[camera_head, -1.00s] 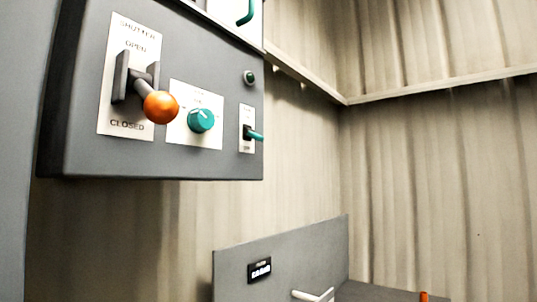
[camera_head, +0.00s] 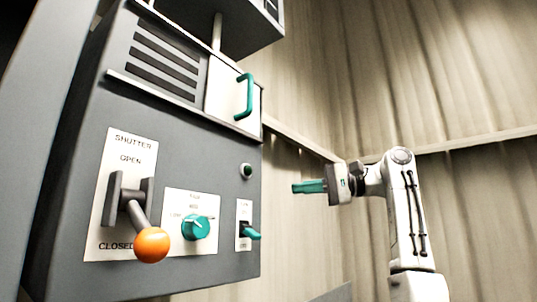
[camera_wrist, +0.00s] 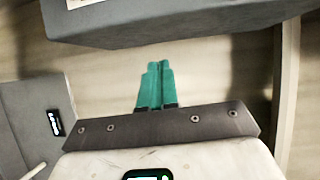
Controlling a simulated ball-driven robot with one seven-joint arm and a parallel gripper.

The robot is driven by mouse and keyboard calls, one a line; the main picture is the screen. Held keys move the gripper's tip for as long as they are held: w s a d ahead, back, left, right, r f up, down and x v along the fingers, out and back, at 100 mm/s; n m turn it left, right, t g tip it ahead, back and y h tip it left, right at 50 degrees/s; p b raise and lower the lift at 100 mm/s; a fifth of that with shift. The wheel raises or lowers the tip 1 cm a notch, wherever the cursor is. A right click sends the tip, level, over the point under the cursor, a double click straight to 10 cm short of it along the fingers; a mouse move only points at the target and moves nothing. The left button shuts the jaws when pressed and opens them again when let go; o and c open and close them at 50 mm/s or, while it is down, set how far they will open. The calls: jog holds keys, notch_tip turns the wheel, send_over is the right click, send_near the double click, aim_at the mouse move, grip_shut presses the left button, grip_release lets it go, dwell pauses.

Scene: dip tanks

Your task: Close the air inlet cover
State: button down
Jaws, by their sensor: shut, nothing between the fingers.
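The air inlet cover (camera_head: 226,93) is a white panel with a green bar handle (camera_head: 245,96), high on the grey control box. It sits at the right end of its rails. The dark slots of the air inlet (camera_head: 160,70) show uncovered to its left. My gripper (camera_head: 296,187) is to the right of the box and lower than the handle, apart from both. Its green fingers are together and empty, pointing left towards the box. In the wrist view the shut fingers (camera_wrist: 157,66) point at the wall below a grey box edge (camera_wrist: 170,25); the cover handle is not seen there.
Below the cover are a shutter lever with an orange knob (camera_head: 151,245), a green dial (camera_head: 195,228), a small green switch (camera_head: 250,233) and a dark green button (camera_head: 246,171). A grey housing (camera_head: 225,25) overhangs above. Free air lies between box and gripper.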

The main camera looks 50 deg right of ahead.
jog(key=s+a+r+n+y+p, duration=0.1)
jog(key=s+a+r, duration=0.2)
jog(key=s+r, duration=0.35)
jog(key=s+a+r+y, duration=0.1)
jog(key=s+a+r, duration=0.25)
jog(key=r, duration=0.65)
jog(key=s+a+p+x, duration=0.1)
jog(key=p+x, duration=0.1)
jog(key=x, duration=1)
jog(key=shift+a+p, duration=0.4)
jog(key=shift+a, duration=0.05)
jog(key=shift+s, duration=0.1)
jog(key=a+b, duration=0.6)
jog(key=a, duration=1.1)
jog(key=shift+s+b, duration=0.3)
jog(key=shift+b, duration=0.05)
jog(key=shift+a+r, duration=0.1)
jog(key=shift+a, duration=0.05)
